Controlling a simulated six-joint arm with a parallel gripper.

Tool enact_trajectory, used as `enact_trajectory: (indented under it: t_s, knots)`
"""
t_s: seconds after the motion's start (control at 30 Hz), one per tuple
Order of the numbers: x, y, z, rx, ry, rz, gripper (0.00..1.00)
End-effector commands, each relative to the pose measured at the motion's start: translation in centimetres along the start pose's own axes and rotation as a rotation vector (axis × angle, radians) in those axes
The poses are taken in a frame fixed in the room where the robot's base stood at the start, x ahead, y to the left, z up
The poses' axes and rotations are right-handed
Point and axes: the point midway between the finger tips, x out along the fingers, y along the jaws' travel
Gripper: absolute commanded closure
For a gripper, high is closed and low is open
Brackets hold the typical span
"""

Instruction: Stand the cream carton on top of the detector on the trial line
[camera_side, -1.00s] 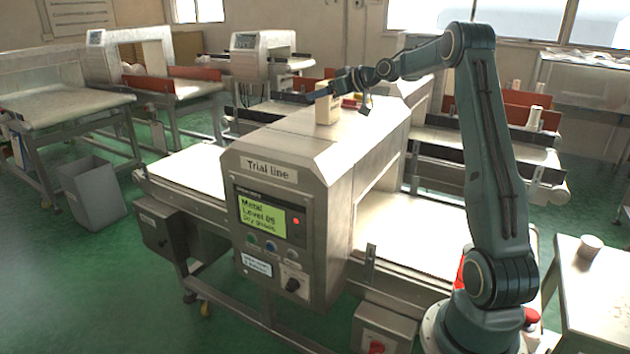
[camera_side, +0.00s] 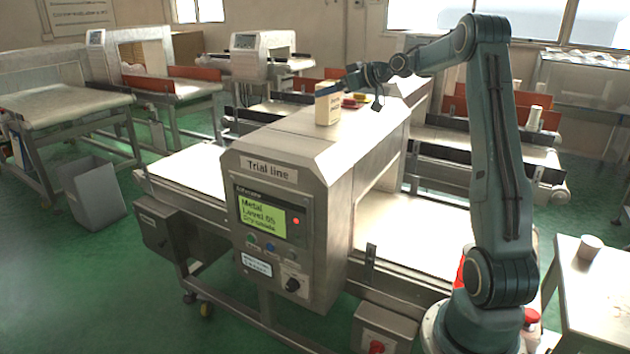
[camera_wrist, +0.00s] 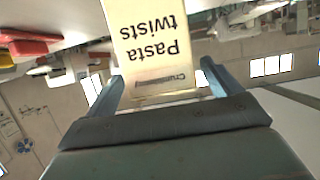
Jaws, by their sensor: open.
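The cream carton (camera_side: 328,106) stands upright on top of the detector (camera_side: 290,148) labelled "Trial line". My gripper (camera_side: 345,84) is open at the carton's upper right in the side view. In the wrist view the carton (camera_wrist: 151,42) shows its "Pasta twists" face, upside down in the picture. There my two fingers are spread either side of the carton's near part, with a visible gap at the right finger; my gripper (camera_wrist: 162,77) is not closed on it. Whether the left finger touches the carton is hard to tell.
Small red and yellow items (camera_side: 352,100) lie on the detector top behind the carton. The conveyor belt (camera_side: 420,228) runs through the detector below. A grey bin (camera_side: 93,192) stands on the floor at left.

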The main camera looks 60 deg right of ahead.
Motion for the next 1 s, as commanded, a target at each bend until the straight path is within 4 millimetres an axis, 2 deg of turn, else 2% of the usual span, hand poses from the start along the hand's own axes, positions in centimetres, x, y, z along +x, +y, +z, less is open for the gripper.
enact_trajectory:
  t_s: [0.1, 0.33, 1.0]
  knots:
    - [-1.7, 0.0, 0.0, 0.0, 0.0, 0.002, 0.1]
    - [-3.6, 0.0, 0.0, -0.001, 0.0, 0.0, 0.1]
    - [-3.9, -0.1, 0.0, -0.003, -0.003, 0.0, 0.1]
